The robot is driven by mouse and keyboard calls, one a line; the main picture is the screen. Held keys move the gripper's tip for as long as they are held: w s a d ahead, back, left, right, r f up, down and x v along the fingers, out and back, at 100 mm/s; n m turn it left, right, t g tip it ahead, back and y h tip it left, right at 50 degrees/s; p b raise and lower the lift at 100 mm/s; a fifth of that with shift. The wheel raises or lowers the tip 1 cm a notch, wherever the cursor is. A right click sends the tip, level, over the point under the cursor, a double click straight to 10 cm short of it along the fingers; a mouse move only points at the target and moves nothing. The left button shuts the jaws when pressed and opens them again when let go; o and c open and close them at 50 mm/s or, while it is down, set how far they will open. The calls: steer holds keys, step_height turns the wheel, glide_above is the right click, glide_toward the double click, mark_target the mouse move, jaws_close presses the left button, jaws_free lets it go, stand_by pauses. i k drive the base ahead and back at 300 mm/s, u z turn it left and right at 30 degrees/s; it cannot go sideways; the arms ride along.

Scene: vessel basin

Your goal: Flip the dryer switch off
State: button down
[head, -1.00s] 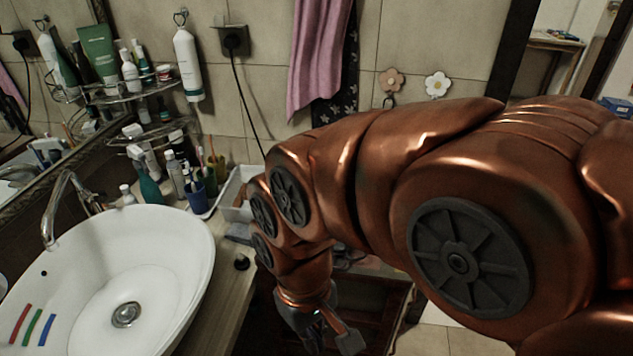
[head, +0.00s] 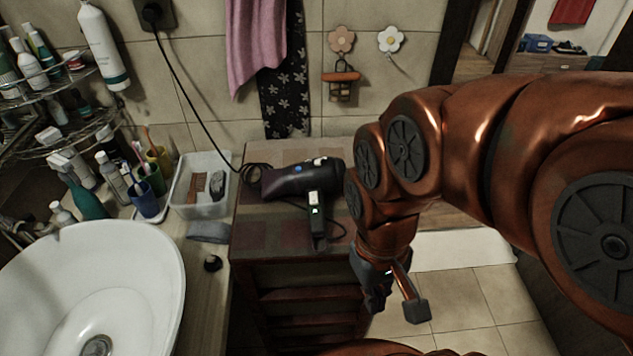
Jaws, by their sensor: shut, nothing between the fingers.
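A black hair dryer (head: 285,182) lies on a dark wooden stand (head: 262,228) beside the washbasin counter. Its handle (head: 318,232) points toward the front of the stand and has a white patch with a small green light (head: 314,210). I cannot clearly tell the switch or its position. A blue dot and a white part show on the dryer's body. My gripper (head: 396,306) is shut and empty, pointing down over the floor to the right of the stand. It is apart from the dryer. My arm meets the dryer's right end in the picture and may hide part of it.
A white basin (head: 150,262) is at the left. A clear bin (head: 215,205), cups and bottles stand behind it. The dryer's cord (head: 190,100) runs up to a wall socket. A pink towel (head: 257,45) hangs above. Tiled floor (head: 470,295) is free at the right.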

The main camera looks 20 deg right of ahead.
mark_target(314, 196)
steer(key=u, duration=0.3)
steer(key=k, duration=0.35)
steer(key=u, duration=1)
steer(key=k, duration=1)
steer(key=u, duration=0.35)
steer(key=i, duration=0.85)
steer(key=z, duration=0.8)
